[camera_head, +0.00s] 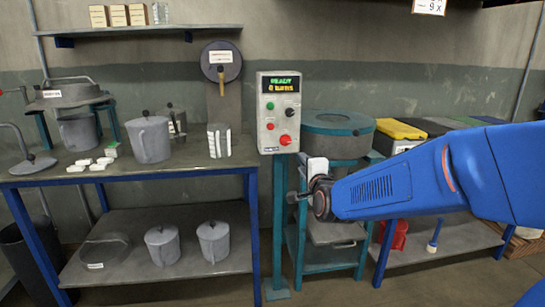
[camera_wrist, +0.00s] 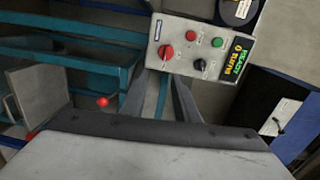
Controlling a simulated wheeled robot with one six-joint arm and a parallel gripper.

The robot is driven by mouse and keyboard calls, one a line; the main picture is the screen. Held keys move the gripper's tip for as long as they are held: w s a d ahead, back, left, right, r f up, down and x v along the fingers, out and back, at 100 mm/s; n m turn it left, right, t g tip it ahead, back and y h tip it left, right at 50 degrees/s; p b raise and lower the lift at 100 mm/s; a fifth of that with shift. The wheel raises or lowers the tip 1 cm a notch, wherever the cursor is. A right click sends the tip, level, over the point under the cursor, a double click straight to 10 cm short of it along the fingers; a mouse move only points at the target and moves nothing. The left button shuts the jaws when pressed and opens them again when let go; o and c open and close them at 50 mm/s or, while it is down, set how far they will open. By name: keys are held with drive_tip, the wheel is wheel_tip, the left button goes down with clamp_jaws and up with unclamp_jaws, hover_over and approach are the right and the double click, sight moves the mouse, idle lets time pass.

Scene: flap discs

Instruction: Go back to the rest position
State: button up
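My blue arm reaches in from the right in the head view. Its end, my gripper (camera_head: 298,196), is in front of the teal stand, below the control box. In the wrist view the two dark fingers of my gripper (camera_wrist: 161,78) stand apart with nothing between them. The grey control box (camera_head: 279,112) is on a teal post, with a lit display, a green button, a black knob and red buttons. It also shows beyond the fingertips in the wrist view (camera_wrist: 188,48). The fingers' distance to it is hard to judge.
A blue-framed workbench (camera_head: 130,172) with grey jugs (camera_head: 148,139) and small white blocks stands at left. Behind my gripper is the teal stand with a round machine (camera_head: 338,123). Coloured bins (camera_head: 400,130) sit on a bench at right, partly hidden by my arm.

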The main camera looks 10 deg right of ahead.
drive_tip(key=s+d+f+n+g, duration=0.2)
drive_tip(key=s+f+n+g, duration=0.2)
drive_tip(key=s, duration=0.8)
drive_tip(key=s+d+f+n+g, duration=0.2)
drive_tip(key=s+f+n+g, duration=0.2)
drive_tip(key=s, duration=0.9)
drive_tip(key=s+d+f+n+g, duration=0.2)
drive_tip(key=s+f+n+g, duration=0.2)
drive_tip(key=s+n, duration=0.5)
drive_tip(key=s+f, duration=0.1)
drive_tip(key=s, duration=0.3)
drive_tip(key=shift+g, duration=0.3)
drive_tip(key=shift+f, duration=0.1)
